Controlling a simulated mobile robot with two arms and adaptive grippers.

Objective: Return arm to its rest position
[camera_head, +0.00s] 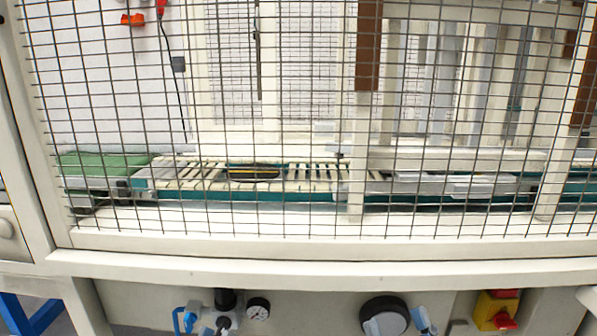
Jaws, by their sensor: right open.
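Neither of my grippers shows in the head view, so their pose and what they hold cannot be seen. No egg tray can be made out clearly. A dark, flat item with a yellowish strip (253,173) lies on the roller conveyor (190,174) behind the wire mesh. It is too small to identify.
A cream-framed cage with wire mesh stands across the view; its lower rail (300,270) runs along the front. A green belt (105,162) is behind the mesh. Below the rail are a pressure gauge (258,307), a dark round knob (385,314) and a red-yellow switch (496,310).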

